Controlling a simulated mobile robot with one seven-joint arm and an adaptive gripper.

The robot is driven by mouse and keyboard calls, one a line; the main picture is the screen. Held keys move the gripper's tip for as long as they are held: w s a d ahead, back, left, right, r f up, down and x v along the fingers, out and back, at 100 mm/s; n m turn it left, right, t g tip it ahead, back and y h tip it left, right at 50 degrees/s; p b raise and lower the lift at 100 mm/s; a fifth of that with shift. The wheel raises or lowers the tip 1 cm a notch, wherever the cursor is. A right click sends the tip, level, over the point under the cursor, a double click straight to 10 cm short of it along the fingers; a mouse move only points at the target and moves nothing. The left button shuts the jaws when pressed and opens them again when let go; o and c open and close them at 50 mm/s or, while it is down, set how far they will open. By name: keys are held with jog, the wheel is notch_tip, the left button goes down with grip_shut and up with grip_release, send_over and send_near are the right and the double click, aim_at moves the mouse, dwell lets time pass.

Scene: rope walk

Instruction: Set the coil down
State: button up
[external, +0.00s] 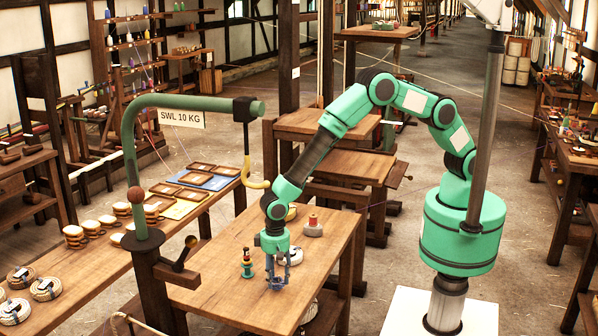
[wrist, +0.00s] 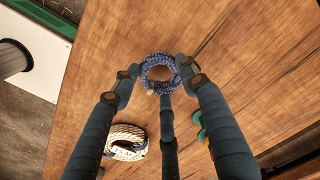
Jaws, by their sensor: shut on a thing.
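A small blue rope coil (wrist: 160,88) shows in the wrist view as a ring between the fingertips of my gripper (wrist: 158,71). The fingers are shut on it from its sides. In the external view my gripper (external: 278,276) points down over the front part of the wooden table (external: 222,283).
A white rope coil (wrist: 125,142) lies close by on the table, behind my gripper in the external view (external: 292,257). A colored spool (external: 247,263) stands to the left and a grey, red-topped object (external: 313,227) behind. A green hoist with a yellow hook (external: 258,184) overhangs the left side.

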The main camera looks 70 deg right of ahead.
aim_at(276, 279)
jog(key=shift+f, duration=0.55)
jog(key=shift+f, duration=0.2)
jog(key=o, duration=1.2)
jog(key=shift+c, duration=0.2)
jog(key=shift+r, duration=0.15)
notch_tip(276, 279, up, 12)
jog(key=p, duration=0.1)
jog(key=shift+p, duration=0.35)
